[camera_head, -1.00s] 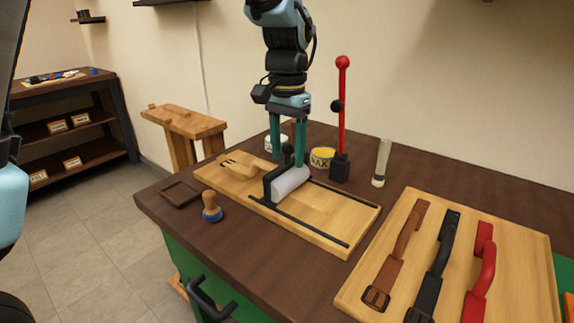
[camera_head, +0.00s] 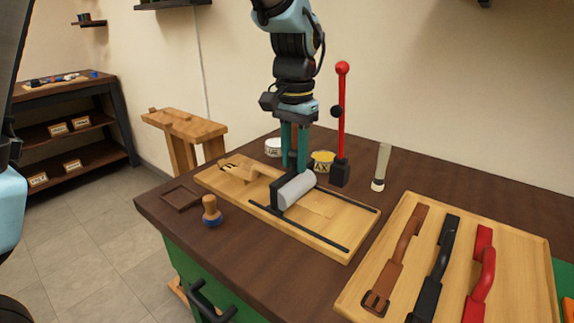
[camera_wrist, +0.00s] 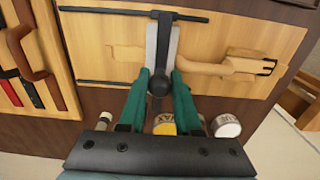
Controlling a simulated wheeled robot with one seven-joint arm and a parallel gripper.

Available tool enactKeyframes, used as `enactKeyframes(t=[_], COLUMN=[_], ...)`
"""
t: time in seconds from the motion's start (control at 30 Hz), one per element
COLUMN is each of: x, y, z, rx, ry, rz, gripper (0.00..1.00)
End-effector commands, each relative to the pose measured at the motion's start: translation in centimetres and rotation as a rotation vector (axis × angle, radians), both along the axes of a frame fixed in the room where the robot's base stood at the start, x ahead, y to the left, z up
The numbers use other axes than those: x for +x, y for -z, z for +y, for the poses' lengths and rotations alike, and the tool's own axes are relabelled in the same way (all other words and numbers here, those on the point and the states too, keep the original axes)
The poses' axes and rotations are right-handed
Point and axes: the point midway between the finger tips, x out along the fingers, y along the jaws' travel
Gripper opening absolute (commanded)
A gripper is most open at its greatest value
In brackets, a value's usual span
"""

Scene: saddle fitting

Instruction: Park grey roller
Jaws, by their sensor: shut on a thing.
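The grey roller (camera_head: 298,190) lies across the wooden board (camera_head: 330,236) in a black bracket, near two black rails. My gripper (camera_head: 294,168) points down above it, with its teal fingers close together. In the wrist view, the fingertips (camera_wrist: 160,80) are shut on the black knob (camera_wrist: 159,83) of the roller's handle, and the grey roller (camera_wrist: 152,48) shows just beyond. In the head view the knob is hidden by the fingers.
A wooden fork-ended piece (camera_head: 240,171) lies left of the roller. A red lever (camera_head: 342,110), a wax tin (camera_head: 322,161) and a pale brush (camera_head: 381,165) stand behind. A stamp (camera_head: 211,210) stands at front left. Straps (camera_head: 430,264) lie on a board at right.

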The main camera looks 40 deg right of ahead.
Motion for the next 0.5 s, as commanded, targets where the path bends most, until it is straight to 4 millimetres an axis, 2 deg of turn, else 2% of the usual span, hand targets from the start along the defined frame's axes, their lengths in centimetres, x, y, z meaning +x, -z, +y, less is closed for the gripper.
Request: enactKeyframes(t=[0.5], x=[-0.77], y=[-0.10], z=[-0.23], rx=[-0.001], ry=[0.002], rz=[-0.001], gripper=[0.05])
